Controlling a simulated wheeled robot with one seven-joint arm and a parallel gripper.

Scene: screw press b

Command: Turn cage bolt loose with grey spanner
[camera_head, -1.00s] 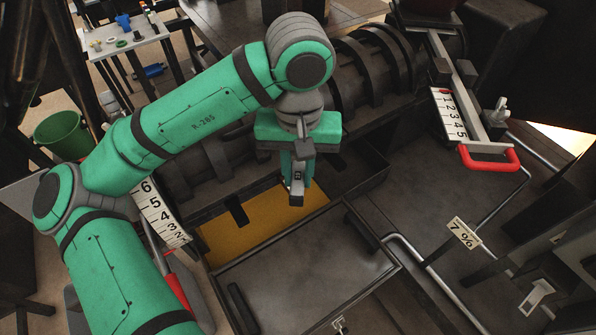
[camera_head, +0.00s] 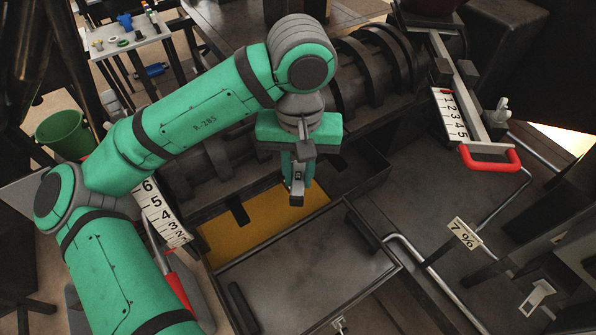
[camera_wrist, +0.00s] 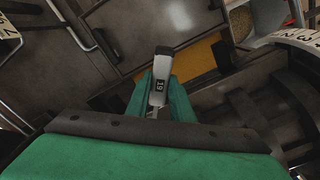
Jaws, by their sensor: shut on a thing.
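My gripper (camera_head: 297,185) points down over the dark ribbed machine, above the front trough. Its green fingers are shut on the grey spanner (camera_wrist: 160,78), which carries a small dark label with a number in the wrist view. The spanner's handle end sticks out past the fingertips; its jaw end is hidden by the fingers and the gripper body. The ribbed cage (camera_head: 377,62) lies across the back of the machine behind my gripper. I cannot make out the cage bolt in either view, nor tell whether the spanner touches one.
A yellow-floored trough (camera_head: 262,225) lies below my gripper. Numbered scales stand at the left (camera_head: 161,213) and right (camera_head: 450,115). A red handle (camera_head: 490,160) is at the right. A green bucket (camera_head: 63,134) and a small table (camera_head: 125,38) stand at the left. A flat metal lid (camera_head: 310,270) is in front.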

